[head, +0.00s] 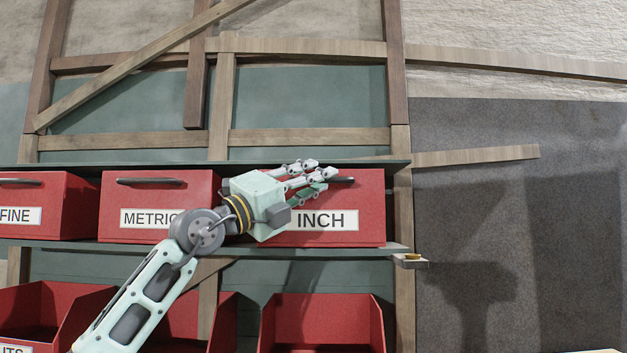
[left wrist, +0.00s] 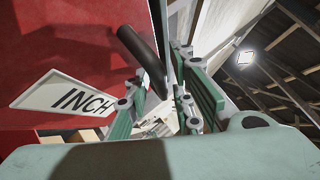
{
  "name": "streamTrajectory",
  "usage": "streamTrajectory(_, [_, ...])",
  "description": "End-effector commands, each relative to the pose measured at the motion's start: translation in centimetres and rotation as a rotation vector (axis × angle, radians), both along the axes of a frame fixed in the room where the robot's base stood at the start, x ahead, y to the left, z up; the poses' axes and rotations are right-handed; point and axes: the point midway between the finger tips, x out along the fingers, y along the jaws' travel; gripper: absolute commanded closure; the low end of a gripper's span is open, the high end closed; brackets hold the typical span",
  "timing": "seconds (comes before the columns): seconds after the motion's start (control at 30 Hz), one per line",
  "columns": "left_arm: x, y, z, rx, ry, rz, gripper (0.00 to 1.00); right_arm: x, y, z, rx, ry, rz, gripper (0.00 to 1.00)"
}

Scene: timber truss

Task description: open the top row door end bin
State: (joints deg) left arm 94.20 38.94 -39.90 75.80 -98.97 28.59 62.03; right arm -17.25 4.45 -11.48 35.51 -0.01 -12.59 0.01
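The red bin labelled INCH (head: 348,205) stands at the right end of the upper shelf, its front flush with the other bins. Its dark bar handle (head: 343,180) is partly hidden by my left gripper (head: 318,176), which is at the bin's upper front. In the left wrist view, the handle (left wrist: 141,52) reaches down toward the gap between the spread fingers (left wrist: 163,108). The fingers are open, and I cannot tell whether they touch the handle. The INCH label (left wrist: 72,96) shows to the left. My right gripper is not in view.
Red bins labelled METRIC (head: 150,195) and FINE (head: 35,220) stand left on the same shelf (head: 75,244). Open-fronted red bins (head: 325,310) sit below. Timber posts (head: 402,165) stand behind.

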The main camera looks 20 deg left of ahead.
Motion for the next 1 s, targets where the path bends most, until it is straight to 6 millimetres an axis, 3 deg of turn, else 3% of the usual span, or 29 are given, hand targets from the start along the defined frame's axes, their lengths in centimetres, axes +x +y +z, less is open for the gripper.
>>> streamTrajectory(0.2, [0.0, 0.0, 0.0, 0.0, 0.0, 0.0, 1.0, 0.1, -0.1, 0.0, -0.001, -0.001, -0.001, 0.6])
streamTrajectory(0.77, [0.0, 0.0, -0.2, 0.005, -0.004, 0.001, 1.0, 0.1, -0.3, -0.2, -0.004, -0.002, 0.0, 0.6])
streamTrajectory(1.0, [-0.9, -0.3, -1.1, 0.026, -0.074, 0.0, 1.0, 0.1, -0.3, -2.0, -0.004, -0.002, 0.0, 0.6])
